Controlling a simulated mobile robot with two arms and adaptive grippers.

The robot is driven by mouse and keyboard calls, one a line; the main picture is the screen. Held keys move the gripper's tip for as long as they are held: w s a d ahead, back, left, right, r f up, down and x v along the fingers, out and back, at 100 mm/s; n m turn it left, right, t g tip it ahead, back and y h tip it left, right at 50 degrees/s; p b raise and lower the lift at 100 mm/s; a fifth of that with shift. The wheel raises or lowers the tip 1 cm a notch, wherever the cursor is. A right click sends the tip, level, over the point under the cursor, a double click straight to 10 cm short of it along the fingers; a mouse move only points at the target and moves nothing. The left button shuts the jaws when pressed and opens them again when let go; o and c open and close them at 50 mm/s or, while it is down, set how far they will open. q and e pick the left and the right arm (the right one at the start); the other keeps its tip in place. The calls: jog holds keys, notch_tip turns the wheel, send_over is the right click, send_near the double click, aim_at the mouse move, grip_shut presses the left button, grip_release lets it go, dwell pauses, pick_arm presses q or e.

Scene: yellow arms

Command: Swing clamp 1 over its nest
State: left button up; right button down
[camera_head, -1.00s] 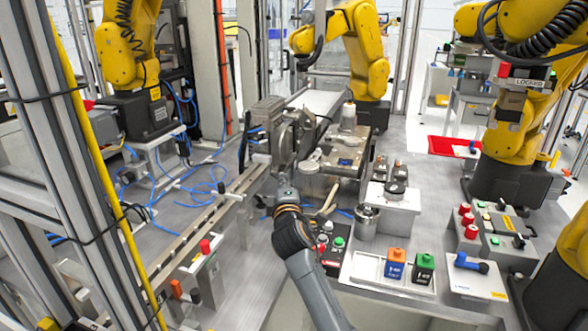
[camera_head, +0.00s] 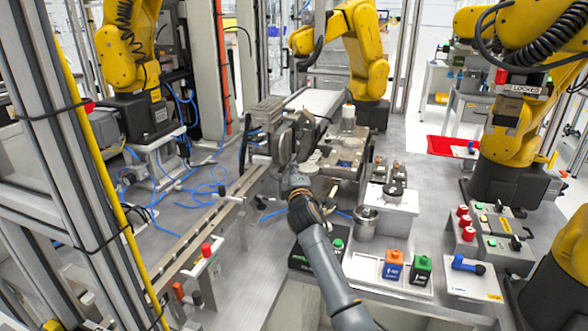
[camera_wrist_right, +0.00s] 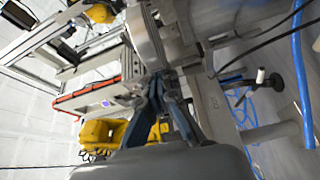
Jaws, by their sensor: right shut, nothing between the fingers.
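My right arm reaches up from the bottom of the head view. Its gripper (camera_head: 297,178) is at the near left edge of the metal fixture (camera_head: 345,170), and its tips are hard to see there. In the right wrist view the gripper's blue-grey fingers (camera_wrist_right: 157,88) are closed together with nothing between them, close to a round metal part (camera_wrist_right: 148,40); I cannot tell whether they touch it. The fixture carries round metal pieces and small blocks on a plate. I cannot tell clamp 1 or its nest apart among them. My left gripper is not in view.
A metal cup (camera_head: 365,222) stands right of my arm. Orange (camera_head: 393,266) and green (camera_head: 421,269) containers stand on a white tray. A rail (camera_head: 200,232) runs along the left.

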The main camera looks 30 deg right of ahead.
dwell(0.3)
jog(key=s+d+n+y+p, duration=0.1)
jog(key=s+d+y+p, duration=0.1)
jog(key=s+d+p, duration=0.5)
jog(key=shift+s+d+n+t, duration=0.3)
jog(key=shift+d, duration=2.3)
